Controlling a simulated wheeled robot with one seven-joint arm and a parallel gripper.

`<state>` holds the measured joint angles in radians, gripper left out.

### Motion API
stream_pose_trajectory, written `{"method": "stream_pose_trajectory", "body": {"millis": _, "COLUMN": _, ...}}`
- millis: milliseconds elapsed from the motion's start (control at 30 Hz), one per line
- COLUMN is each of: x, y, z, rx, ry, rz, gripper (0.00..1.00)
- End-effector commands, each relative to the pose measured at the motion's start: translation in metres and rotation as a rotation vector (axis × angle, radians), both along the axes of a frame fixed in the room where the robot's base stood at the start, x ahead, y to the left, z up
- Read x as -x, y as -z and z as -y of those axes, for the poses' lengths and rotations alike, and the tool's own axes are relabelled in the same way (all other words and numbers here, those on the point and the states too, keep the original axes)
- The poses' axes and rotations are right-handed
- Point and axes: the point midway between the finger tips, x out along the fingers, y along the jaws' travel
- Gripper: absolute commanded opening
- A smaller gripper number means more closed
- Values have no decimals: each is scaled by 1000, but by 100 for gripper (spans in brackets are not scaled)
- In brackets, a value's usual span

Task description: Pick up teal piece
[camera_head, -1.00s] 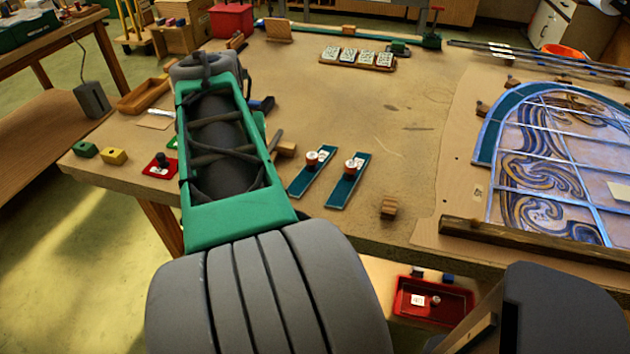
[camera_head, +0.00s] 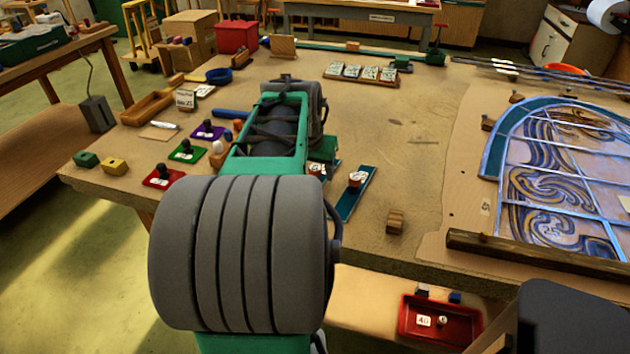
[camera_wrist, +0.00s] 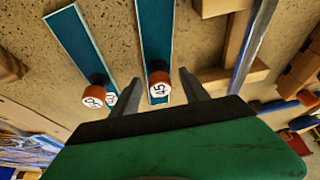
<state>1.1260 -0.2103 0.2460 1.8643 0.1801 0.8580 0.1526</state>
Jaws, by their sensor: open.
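Two flat teal strips with round orange, white-topped knobs lie on the table. In the wrist view, one teal strip (camera_wrist: 155,35), its knob (camera_wrist: 159,84) marked "45", lies between the fingers of my open gripper (camera_wrist: 159,77). I cannot tell its height above the strip or whether it touches. The other teal strip (camera_wrist: 78,40) lies left of the fingers, its knob (camera_wrist: 93,95) partly overlapped by a second label. In the head view, one teal strip (camera_head: 347,207) shows right of my arm. The other is mostly hidden behind my arm, as is my gripper.
A small wooden block (camera_head: 395,221) lies right of the strips. The leaded panel (camera_head: 560,185) is on the right behind a wooden bar (camera_head: 535,255). Red (camera_head: 163,177), green (camera_head: 187,151) and purple (camera_head: 208,130) knobbed pieces lie left of my arm.

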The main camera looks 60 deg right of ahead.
Motion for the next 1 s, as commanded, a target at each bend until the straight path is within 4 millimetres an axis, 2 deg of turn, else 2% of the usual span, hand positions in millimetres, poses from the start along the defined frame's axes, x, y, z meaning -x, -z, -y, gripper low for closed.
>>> {"method": "stream_pose_trajectory", "body": {"millis": 67, "x": 0, "y": 0, "z": 0, "rx": 0, "ry": 0, "rz": 0, "gripper": 48}}
{"method": "stream_pose_trajectory", "body": {"millis": 633, "x": 0, "y": 0, "z": 0, "rx": 0, "ry": -1, "rz": 0, "gripper": 1}}
{"method": "stream_pose_trajectory", "body": {"millis": 1000, "x": 0, "y": -1, "z": 0, "rx": 1, "ry": -1, "rz": 1, "gripper": 0}}
